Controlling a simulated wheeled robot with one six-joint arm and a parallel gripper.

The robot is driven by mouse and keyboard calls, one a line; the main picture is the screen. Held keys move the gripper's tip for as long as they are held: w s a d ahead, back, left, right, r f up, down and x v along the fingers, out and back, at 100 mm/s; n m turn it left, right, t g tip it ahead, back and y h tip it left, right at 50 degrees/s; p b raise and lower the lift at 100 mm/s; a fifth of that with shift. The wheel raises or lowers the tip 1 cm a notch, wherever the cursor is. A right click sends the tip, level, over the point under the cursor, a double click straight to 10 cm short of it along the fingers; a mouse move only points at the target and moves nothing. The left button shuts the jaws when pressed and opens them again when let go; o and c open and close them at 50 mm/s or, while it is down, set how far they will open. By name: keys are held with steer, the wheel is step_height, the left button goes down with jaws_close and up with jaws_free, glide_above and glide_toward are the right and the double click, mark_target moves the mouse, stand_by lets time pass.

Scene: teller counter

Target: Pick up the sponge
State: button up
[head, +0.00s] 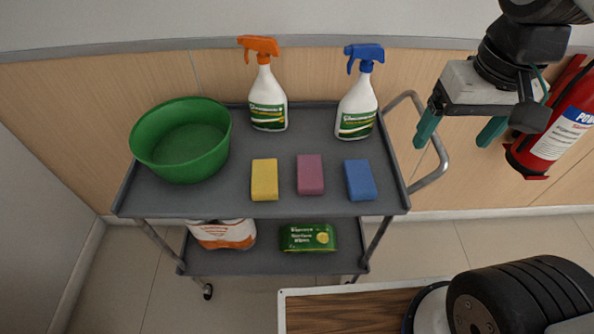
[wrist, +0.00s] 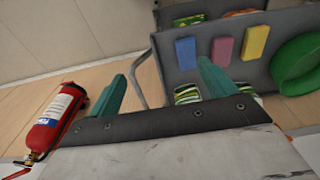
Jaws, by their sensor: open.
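Three sponges lie in a row on the top shelf of a grey cart: a yellow sponge (head: 264,180), a pink sponge (head: 310,174) and a blue sponge (head: 360,180). In the wrist view the blue sponge (wrist: 186,52), the pink sponge (wrist: 222,48) and the yellow sponge (wrist: 255,42) also show. My gripper (head: 459,132) is open and empty, with teal fingers apart. It is to the right of the cart, beyond its handle and away from the sponges. In the wrist view its fingertips (wrist: 162,75) stand apart, with nothing between them held.
The grey cart (head: 230,205) carries a green bowl (head: 180,140) at left, an orange-topped spray bottle (head: 267,100) and a blue-topped spray bottle (head: 358,100) behind the sponges. A metal handle (head: 440,160) juts right. A fire extinguisher (head: 560,125) hangs beside my gripper.

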steer(key=w+a+f, duration=0.5)
steer(key=w+a, duration=0.2)
steer(key=w, duration=0.2)
steer(key=g, duration=0.1)
glide_above(310, 170)
step_height(310, 170, down, 13)
steer(key=shift+w+d+r, duration=0.1)
steer(key=shift+w+r, duration=0.05)
steer(key=shift+r, duration=0.05)
steer(key=f, duration=0.7)
steer(key=shift+s+f, duration=0.15)
steer(key=shift+s, duration=0.05)
steer(key=c, duration=1.1)
steer(key=shift+c, duration=0.2)
